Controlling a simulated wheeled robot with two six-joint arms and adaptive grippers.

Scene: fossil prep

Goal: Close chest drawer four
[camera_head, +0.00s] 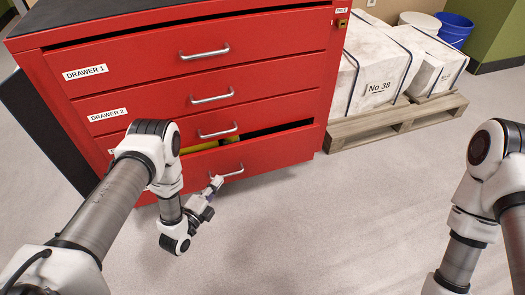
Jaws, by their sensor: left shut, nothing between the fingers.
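A red chest (265,40) with several drawers stands ahead, its upper drawers labelled "DRAWER 1" and "DRAWER 2". The lowest visible drawer (272,152) is pulled out part way, and a dark gap with something yellow in it shows above its front. Its label is hidden behind my left arm. My left gripper (216,183) is shut and empty, at the left end of this drawer's silver handle (232,174). I cannot tell whether it touches the handle or the front. My right arm comes in at the right edge, and its gripper is out of view.
A wooden pallet (398,122) with strapped white blocks (372,70), one marked "No 38", stands right of the chest. A blue bucket (455,29) and a white bucket (420,19) are behind it. The grey floor (330,220) in front is clear.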

